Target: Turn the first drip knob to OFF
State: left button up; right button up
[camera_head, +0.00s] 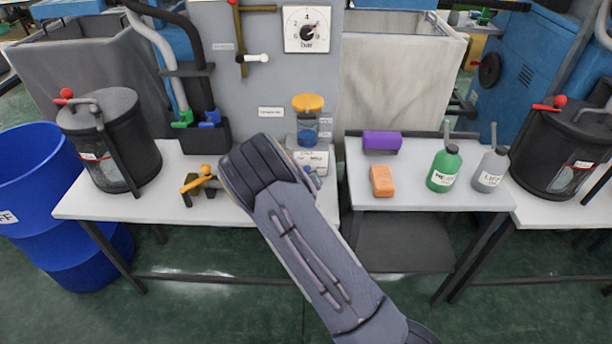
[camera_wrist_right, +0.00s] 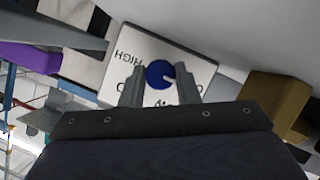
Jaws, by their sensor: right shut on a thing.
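The drip knob (camera_wrist_right: 159,73) is a round blue knob with a white mark, on a white plate (camera_wrist_right: 130,60) lettered HIGH, with other lettering partly covered. In the head view the plate (camera_head: 313,157) stands on the left table below a jar with an orange lid (camera_head: 307,103) and blue contents. My right gripper (camera_wrist_right: 160,86) is shut on the knob, one finger on each side. In the head view my right arm covers most of that gripper. The white mark points to the right in the wrist view. My left gripper is not in view.
A yellow-handled valve (camera_head: 198,180) stands left of my arm. A dark lidded pot (camera_head: 108,140) is at far left. On the right table are a purple block (camera_head: 382,141), an orange block (camera_head: 382,181), a green bottle (camera_head: 444,170) and a grey bottle (camera_head: 490,170).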

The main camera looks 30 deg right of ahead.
jog(key=o, duration=1)
jog(key=shift+c, duration=0.2)
jog(key=v, duration=0.7)
jog(key=shift+s+a+r+p, duration=0.15)
jog(key=shift+s+a+p, duration=0.05)
jog(key=shift+s+p, duration=0.15)
